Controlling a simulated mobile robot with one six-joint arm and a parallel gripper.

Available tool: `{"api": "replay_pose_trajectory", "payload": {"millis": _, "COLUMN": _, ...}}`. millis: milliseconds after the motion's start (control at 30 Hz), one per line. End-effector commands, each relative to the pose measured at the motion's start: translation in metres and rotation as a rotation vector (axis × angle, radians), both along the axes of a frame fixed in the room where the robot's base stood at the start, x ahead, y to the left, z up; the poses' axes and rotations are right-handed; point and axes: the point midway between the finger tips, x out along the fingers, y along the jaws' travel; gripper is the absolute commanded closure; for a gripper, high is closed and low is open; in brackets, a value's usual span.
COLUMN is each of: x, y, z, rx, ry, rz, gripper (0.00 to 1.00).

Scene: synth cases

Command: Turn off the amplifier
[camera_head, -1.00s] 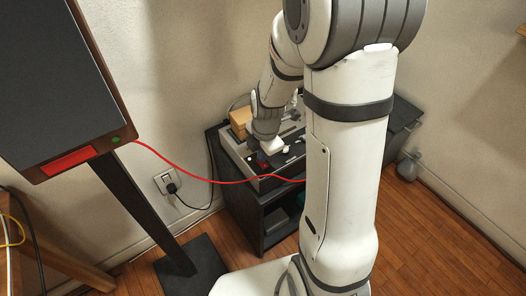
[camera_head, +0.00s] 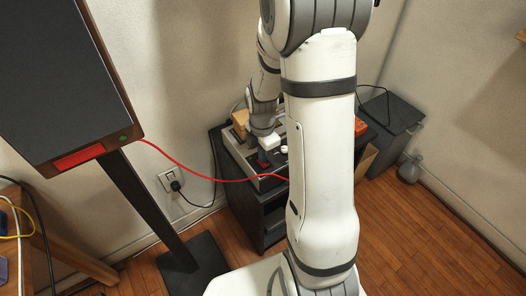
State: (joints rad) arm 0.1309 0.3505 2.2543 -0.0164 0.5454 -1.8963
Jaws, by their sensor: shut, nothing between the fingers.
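The amplifier (camera_head: 237,152) looks like a grey, flat box on top of a dark cabinet. White knobs (camera_head: 284,149) show on it, and a small red spot (camera_head: 264,165), perhaps a switch, shows near its front. My gripper (camera_head: 263,160) is shut and empty, pointing down over the front of the amplifier, close to the red spot. I cannot tell if it touches. My own arm hides the amplifier's right part, and the fingertips are small and dark.
The dark cabinet (camera_head: 240,208) stands against the wall. A red cable (camera_head: 205,176) runs from a large screen or panel (camera_head: 55,75) on a stand to the amplifier. A wall outlet (camera_head: 170,180) holds a black plug. A dark box (camera_head: 392,120) stands at right.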

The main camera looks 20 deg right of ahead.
Motion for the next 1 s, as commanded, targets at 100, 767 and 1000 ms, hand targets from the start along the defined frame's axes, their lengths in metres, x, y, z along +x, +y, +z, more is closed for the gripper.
{"api": "replay_pose_trajectory", "payload": {"millis": 100, "x": -0.015, "y": 0.002, "z": -0.009, "rx": 0.008, "ry": 0.029, "rz": -0.005, "gripper": 1.0}}
{"api": "replay_pose_trajectory", "payload": {"millis": 767, "x": -0.02, "y": -0.003, "z": 0.016, "rx": 0.005, "ry": 0.024, "rz": -0.009, "gripper": 1.0}}
{"api": "replay_pose_trajectory", "payload": {"millis": 1000, "x": -0.015, "y": -0.003, "z": 0.066, "rx": 0.004, "ry": 0.002, "rz": -0.01, "gripper": 1.0}}
